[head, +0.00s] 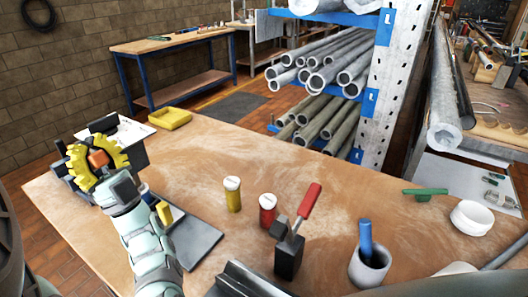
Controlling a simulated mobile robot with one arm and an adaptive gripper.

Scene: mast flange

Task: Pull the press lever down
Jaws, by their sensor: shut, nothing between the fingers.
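The handle slants up and to the right. My gripper (122,187) is at the left side of the bench, at the dark end of my pale arm. It is shut and empty, well apart from the lever. Its fingertips are hard to make out against the dark parts and the yellow toothed wheel (77,168) beyond.
A yellow canister (232,196) and a red canister (267,212) stand left of the lever. A grey cup (369,268) holding a blue-handled tool stands to its right. A dark plate (195,245) lies near my arm. A pipe rack (385,80) rises behind the bench.

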